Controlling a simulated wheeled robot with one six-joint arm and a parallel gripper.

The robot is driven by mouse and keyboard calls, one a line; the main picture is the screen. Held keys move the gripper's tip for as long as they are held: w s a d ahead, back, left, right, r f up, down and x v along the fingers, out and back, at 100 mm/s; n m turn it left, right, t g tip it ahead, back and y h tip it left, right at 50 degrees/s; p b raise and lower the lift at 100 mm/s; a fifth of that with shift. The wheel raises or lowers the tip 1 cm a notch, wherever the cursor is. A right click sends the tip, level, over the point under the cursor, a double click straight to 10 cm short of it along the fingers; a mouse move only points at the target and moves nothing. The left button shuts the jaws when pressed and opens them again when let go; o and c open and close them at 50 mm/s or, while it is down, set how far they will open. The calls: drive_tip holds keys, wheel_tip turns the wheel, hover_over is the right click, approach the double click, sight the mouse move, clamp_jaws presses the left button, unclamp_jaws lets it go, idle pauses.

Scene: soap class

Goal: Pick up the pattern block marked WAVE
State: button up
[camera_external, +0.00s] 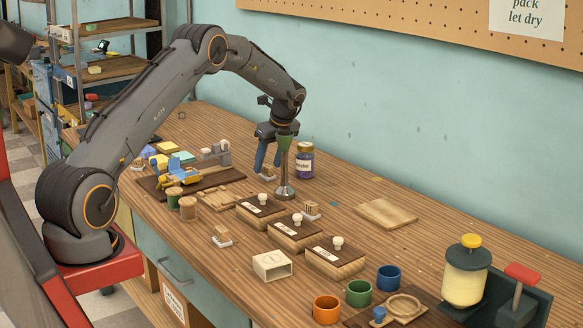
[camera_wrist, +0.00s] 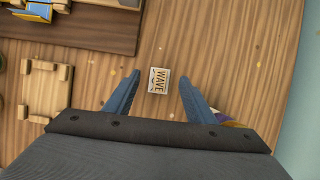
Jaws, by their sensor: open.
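The block marked WAVE (camera_wrist: 159,81) lies face up on the wooden bench, a small pale block with dark lettering that reads sideways in the wrist view. My gripper (camera_wrist: 160,76) is open, its two blue fingertips to the left and right of the block in that view, with a gap on each side. In the external view my gripper (camera_external: 267,169) points down at the far side of the bench, just over a small block (camera_external: 270,172). How high the fingertips are above the bench is hard to tell.
Two other small blocks lie near the lidded wooden boxes (camera_external: 295,232). A wooden frame (camera_wrist: 47,88) lies left in the wrist view.

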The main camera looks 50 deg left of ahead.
drive_tip(key=shift+x, duration=1.1)
drive_tip(key=c, duration=1.1)
